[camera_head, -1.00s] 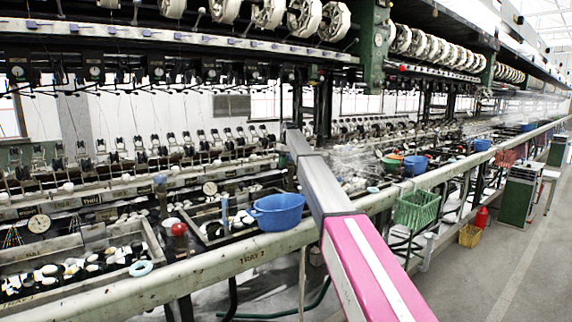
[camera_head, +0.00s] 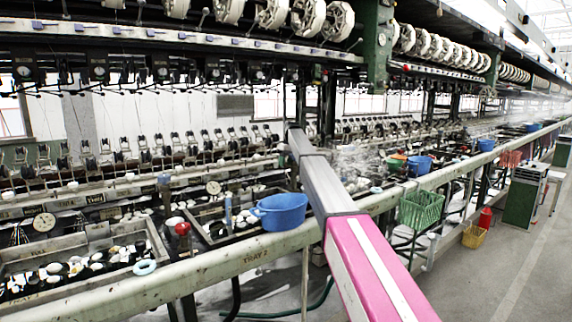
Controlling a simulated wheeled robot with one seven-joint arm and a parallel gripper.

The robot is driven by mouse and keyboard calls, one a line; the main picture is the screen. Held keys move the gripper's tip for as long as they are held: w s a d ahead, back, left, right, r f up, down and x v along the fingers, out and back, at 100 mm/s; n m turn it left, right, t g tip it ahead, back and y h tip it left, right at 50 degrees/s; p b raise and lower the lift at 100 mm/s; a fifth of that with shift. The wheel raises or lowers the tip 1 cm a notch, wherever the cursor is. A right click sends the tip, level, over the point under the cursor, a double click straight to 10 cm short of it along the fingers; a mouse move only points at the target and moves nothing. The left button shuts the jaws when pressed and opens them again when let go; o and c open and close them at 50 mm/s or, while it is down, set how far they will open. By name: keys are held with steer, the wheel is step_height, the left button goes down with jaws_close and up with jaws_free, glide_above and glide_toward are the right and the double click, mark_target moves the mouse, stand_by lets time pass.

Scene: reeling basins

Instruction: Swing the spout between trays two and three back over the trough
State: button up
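My arm crosses the middle of the head view, pink near me and grey farther out. My gripper does not show; the far end of the arm stops in front of the machine. A tray marked TRAY 2 (camera_head: 203,243) lies behind the pale front rail, with dark water and white cocoons. Another tray (camera_head: 158,243) is to its left. I cannot pick out tray three; my arm covers part of the row to the right. I cannot make out the spout or the trough with certainty. An upright blue tube (camera_head: 228,212) stands by TRAY 2, and a red knob (camera_head: 182,228) between the two left trays.
A blue basin (camera_head: 280,212) sits on the rail close left of my arm. The long front rail (camera_head: 130,296) runs along the machine. A green basket (camera_head: 421,209) hangs right of my arm.

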step_height(320, 180, up, 10)
steer(key=w+d, duration=0.1)
steer(key=shift+d+r, duration=0.25)
steer(key=shift+d, duration=0.05)
stand_by(0.3)
steer(key=shift+w, duration=0.1)
